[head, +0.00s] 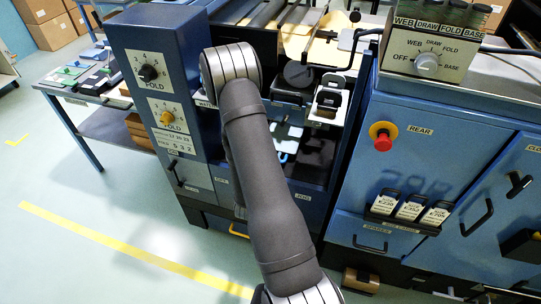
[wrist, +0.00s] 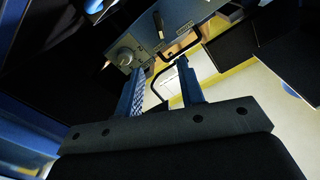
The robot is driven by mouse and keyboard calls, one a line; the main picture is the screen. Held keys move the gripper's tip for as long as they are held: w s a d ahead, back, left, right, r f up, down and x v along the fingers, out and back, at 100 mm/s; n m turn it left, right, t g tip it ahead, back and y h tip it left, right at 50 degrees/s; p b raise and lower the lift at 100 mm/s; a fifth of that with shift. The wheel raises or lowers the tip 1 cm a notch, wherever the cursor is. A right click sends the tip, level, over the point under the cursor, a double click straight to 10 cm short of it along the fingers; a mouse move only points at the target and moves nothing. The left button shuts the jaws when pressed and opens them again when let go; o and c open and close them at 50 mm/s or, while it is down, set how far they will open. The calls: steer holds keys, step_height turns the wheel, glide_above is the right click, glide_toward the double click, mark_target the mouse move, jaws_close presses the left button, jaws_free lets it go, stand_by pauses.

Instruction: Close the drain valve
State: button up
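No part in view is labelled as the drain valve, so I cannot tell for sure which one it is. In the wrist view, a grey panel carries a round grey knob (wrist: 125,57) and a short dark lever (wrist: 158,24). A bent black bar handle (wrist: 181,47) lies just beyond my fingertips. My gripper (wrist: 161,67) is open, with a clear gap between its two blue fingers and nothing held. The fingers point toward the panel, apart from the knob and lever as far as I can tell. In the head view my arm hides the gripper.
Blue machine cabinets flank a dark open bay. The left column has a black dial (head: 148,73) and a yellow dial (head: 167,118). A red stop button (head: 382,140) and a selector knob (head: 426,64) are at right. Open floor with yellow lines lies at left.

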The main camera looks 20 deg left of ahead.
steer(key=shift+w, duration=0.1)
steer(key=n+g+y, duration=0.1)
steer(key=g+y, duration=0.1)
steer(key=g, duration=0.2)
glide_toward(285, 121)
steer(key=x, duration=0.9)
steer(key=shift+w, duration=0.2)
steer(key=shift+c, duration=0.2)
jaws_close()
